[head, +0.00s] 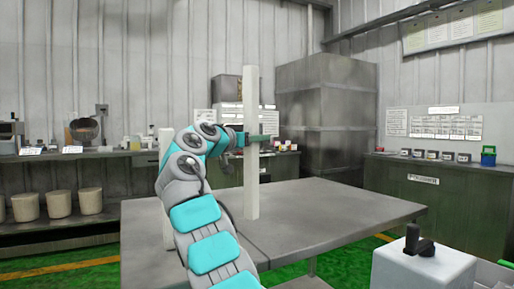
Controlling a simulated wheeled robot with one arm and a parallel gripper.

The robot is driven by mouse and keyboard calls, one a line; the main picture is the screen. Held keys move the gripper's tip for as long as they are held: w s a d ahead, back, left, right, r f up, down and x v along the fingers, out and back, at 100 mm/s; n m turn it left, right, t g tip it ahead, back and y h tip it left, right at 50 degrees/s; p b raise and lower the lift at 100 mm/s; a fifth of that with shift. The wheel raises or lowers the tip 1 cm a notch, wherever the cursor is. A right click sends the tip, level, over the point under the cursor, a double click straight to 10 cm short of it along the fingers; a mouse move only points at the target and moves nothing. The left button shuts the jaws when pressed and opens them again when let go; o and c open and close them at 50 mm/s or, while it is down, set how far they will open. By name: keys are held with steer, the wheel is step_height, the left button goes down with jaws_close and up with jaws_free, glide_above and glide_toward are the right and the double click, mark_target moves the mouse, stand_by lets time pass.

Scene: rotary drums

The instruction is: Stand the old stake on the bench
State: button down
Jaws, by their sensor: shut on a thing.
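A tall pale stake (251,92) is upright in the middle of the head view. My gripper (252,138) is shut around it near mid-height, with teal fingers at its sides. The stake's lower end overlaps the top of the grey bench (335,208); I cannot tell whether it touches. A second pale post (168,232) is upright at the bench's left side, largely hidden behind my arm. I cannot tell from their looks which of the two is the old one.
The bench top is bare to the right of the stake. A grey cabinet (327,110) stands behind. A left shelf (75,157) holds jars, with several pale buckets (59,204) below. A right counter (450,165) holds small pots. A pale box (425,268) is front right.

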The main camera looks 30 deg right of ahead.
step_height(320, 180, down, 4)
steer(key=shift+r+b, duration=0.25)
steer(key=shift+b, duration=0.8)
steer(key=shift+f+b, duration=0.3)
steer(key=shift+b, duration=0.05)
steer(key=shift+c, duration=2)
jaws_free()
steer(key=shift+r, duration=0.1)
